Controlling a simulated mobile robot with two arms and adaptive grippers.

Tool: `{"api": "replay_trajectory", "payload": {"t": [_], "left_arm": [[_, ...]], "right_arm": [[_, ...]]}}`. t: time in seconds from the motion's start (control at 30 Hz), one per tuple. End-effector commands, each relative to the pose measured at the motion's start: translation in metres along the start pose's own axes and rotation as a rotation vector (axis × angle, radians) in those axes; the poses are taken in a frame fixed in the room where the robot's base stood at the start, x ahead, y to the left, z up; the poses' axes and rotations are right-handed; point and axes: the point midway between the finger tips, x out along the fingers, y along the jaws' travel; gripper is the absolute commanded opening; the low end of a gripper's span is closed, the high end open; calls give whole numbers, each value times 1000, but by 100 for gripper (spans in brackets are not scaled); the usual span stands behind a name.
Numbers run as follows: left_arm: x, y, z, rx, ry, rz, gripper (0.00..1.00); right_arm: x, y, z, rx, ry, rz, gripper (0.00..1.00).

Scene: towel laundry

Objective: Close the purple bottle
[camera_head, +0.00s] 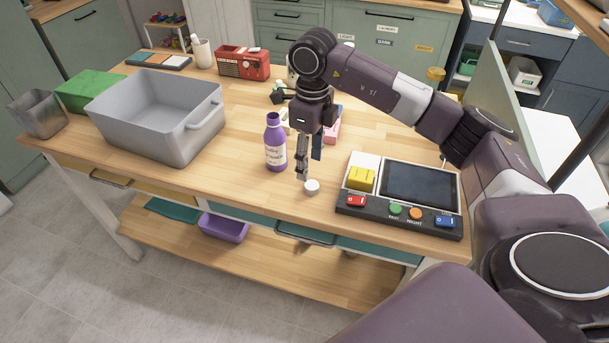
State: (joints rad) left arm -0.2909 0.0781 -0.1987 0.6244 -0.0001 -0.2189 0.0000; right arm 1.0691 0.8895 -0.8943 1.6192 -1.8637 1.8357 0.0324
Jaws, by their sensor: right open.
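The purple bottle (276,152) stands upright on the wooden table, with a white label and a bare purple neck with no cap on it. A small white round piece that looks like a cap (311,187) lies on the table to the right of the bottle, near the front edge. My right gripper (309,166) points down, open, just above and behind the white cap. Its fingers are close to the bottle's right side and hold nothing that I can see. Whether a fingertip touches the cap cannot be told. My left gripper is not in view.
A control panel (449,208) with a dark screen and coloured buttons sits right of the cap. A large grey bin (153,144) stands left, beside a green box (90,90) and a grey cup (38,116). A red radio (242,64) stands behind. Table between bin and bottle is clear.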

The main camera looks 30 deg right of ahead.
Motion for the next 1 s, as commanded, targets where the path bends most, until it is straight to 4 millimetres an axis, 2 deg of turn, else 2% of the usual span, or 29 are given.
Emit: {"api": "replay_trajectory", "payload": {"t": [0.1, 0.23, 0.4, 0.63, 0.87, 1.0], "left_arm": [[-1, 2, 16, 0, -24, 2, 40], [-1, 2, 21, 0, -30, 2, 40], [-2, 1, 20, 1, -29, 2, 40], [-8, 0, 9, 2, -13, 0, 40], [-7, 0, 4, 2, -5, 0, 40], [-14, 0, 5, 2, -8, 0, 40]], "right_arm": [[-3, -5, -4, 3, 13, -19, 47], [-3, -4, -4, 3, 12, -17, 47], [0, -4, -4, 3, 12, -14, 47], [22, -4, -4, 3, 13, -12, 47], [24, -4, -4, 2, 10, -14, 47], [30, -4, -5, 4, 14, -12, 47]]}}
